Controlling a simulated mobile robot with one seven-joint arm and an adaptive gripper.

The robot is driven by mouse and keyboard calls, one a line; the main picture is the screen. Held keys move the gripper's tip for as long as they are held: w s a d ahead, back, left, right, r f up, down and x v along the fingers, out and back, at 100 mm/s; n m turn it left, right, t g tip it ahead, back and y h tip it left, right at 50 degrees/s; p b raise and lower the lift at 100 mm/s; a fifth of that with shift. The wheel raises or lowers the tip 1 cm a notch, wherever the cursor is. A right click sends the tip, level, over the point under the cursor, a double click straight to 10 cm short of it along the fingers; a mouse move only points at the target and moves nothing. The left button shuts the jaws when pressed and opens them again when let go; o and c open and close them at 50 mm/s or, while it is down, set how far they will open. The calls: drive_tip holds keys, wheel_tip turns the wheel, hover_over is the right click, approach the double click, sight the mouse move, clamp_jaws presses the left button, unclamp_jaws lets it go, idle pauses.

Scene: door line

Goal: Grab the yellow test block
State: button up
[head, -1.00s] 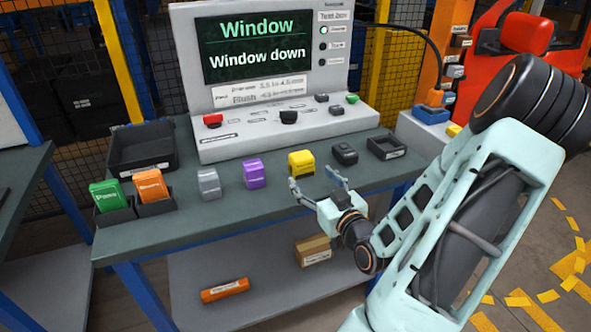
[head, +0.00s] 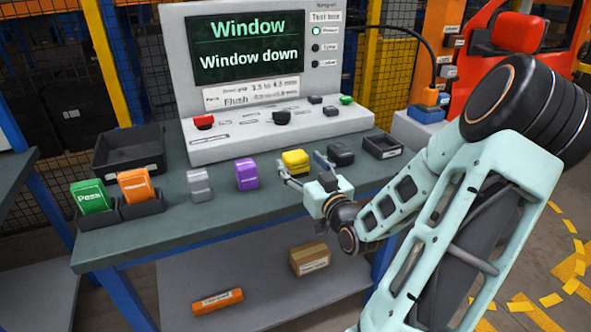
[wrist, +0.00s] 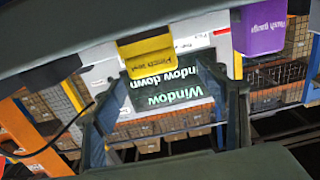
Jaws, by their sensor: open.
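The yellow test block (head: 295,161) stands on the grey-green bench, between the purple block (head: 246,174) and the dark block (head: 340,154). My gripper (head: 304,170) is open and empty, close to the front of the yellow block, with its fingers pointing at it. In the wrist view, which looks upside down, the yellow block (wrist: 149,58) appears at the top, roughly in line with the gap between my two fingers (wrist: 170,105). The purple block (wrist: 260,32) is outside the fingers at the right there. I cannot tell whether a finger touches the yellow block.
A grey block (head: 199,184) stands further left, then green (head: 91,196) and orange (head: 135,186) cards in holders. An empty black tray (head: 128,150) is behind them. A small dark tray (head: 383,145) is at the right. The console (head: 278,132) stands behind the blocks.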

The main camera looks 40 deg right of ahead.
sight(296, 154)
drive_tip(key=x, duration=0.3)
drive_tip(key=shift+w+d+f+b, duration=0.25)
drive_tip(key=shift+w+d+b, duration=0.05)
drive_tip(key=shift+d+b, duration=0.1)
drive_tip(key=shift+w+d, duration=0.1)
drive_tip(key=shift+w, duration=0.45)
drive_tip(key=c, duration=1.4)
drive_tip(key=shift+r, duration=0.1)
drive_tip(key=shift+c, duration=0.4)
drive_tip(key=shift+r, duration=0.1)
